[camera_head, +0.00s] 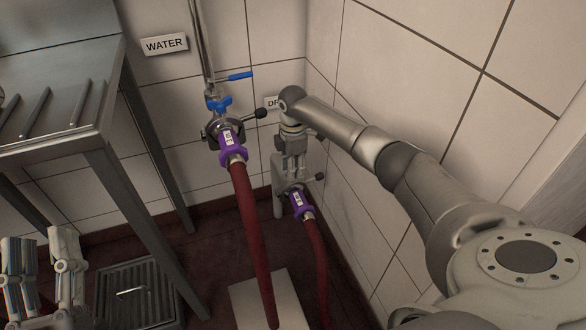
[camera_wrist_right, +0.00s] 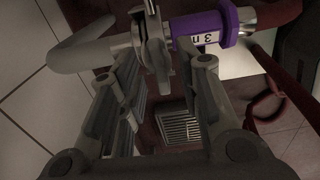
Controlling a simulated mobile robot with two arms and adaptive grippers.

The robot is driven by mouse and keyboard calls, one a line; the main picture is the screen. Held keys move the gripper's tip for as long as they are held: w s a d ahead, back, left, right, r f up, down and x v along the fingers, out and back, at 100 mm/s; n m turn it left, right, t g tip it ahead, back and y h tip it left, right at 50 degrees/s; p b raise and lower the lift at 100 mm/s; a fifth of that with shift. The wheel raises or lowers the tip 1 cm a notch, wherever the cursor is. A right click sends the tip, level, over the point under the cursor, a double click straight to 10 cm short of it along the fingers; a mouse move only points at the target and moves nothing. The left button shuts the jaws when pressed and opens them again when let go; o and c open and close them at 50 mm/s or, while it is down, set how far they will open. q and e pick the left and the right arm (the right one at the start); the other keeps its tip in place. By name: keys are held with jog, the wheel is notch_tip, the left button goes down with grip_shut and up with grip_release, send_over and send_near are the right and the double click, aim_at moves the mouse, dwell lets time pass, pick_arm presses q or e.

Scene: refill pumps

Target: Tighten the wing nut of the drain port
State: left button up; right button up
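The drain port is a grey pipe stub (camera_head: 278,190) low at the wall corner, joined by a metal clamp (camera_wrist_right: 154,48) to a red hose with a purple collar (camera_head: 300,205). The collar also shows in the right wrist view (camera_wrist_right: 207,30). A dark-tipped wing nut (camera_head: 319,177) sticks out to the right of the clamp. My right gripper (camera_head: 294,174) points down just above the drain clamp. In the wrist view its fingers (camera_wrist_right: 162,75) are apart, with the clamp ahead between them; contact cannot be told. My left gripper (camera_head: 43,250) is open and empty at lower left.
The water port (camera_head: 224,130), with a blue valve and second purple-collared hose (camera_head: 252,230), stands left of the drain. A steel table (camera_head: 60,130) fills the left. A floor grate (camera_head: 138,293) and a pale slab (camera_head: 270,300) lie below. The tiled wall is close on the right.

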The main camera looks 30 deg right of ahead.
dwell(0.4)
grip_shut()
